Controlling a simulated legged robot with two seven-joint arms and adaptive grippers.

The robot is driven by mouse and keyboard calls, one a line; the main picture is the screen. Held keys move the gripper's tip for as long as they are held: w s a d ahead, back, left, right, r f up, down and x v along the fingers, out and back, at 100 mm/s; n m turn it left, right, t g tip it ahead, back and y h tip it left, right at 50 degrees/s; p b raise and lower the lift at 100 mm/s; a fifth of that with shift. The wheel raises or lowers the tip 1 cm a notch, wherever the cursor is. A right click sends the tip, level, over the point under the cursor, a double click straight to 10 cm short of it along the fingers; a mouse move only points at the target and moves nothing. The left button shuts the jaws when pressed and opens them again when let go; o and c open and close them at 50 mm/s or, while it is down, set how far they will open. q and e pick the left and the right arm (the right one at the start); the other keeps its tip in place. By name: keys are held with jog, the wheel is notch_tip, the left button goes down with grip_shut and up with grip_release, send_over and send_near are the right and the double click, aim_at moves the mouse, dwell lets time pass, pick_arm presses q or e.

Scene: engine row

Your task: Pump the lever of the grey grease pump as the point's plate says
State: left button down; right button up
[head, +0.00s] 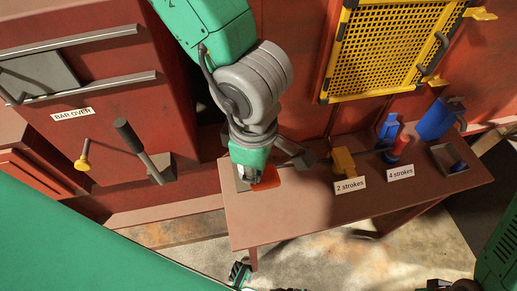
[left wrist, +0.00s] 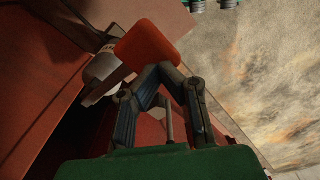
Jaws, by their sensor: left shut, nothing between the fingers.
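My left gripper (head: 257,178) is shut and empty, pointing down over the left end of the brown bench. An orange-red block (head: 267,179) shows just beyond it; in the left wrist view the block (left wrist: 150,45) lies at the tips of the dark fingers (left wrist: 158,75). Whether they touch is unclear. A grey rounded part (left wrist: 101,68), possibly of the grey grease pump, sits beside the block. My gripper and wrist hide most of what stands there, including the lever. A plate reading "2 strokes" (head: 350,185) stands by a yellow pump (head: 343,161), and one reading "4 strokes" (head: 400,172) stands farther right.
Blue and red items (head: 399,148) and a small tray (head: 450,158) stand on the bench (head: 300,215). A yellow mesh guard (head: 385,50) is above. At left, a black-handled lever (head: 130,137) and yellow knob (head: 83,162) project below the "BAR OVER" sign (head: 73,114). The bench front is clear.

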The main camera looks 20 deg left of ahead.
pick_arm(q)
notch_tip(320, 180, down, 3)
jog(key=shift+a+r+b, duration=0.1)
jog(key=shift+a+b, duration=0.05)
jog(key=shift+b, duration=0.55)
jog(key=shift+d+r+p, duration=0.25)
jog(key=shift+d+p, duration=0.1)
jog(key=shift+p, duration=0.6)
jog(key=shift+d+r, duration=0.2)
jog(key=shift+r, duration=1.35)
jog(key=shift+s, duration=0.1)
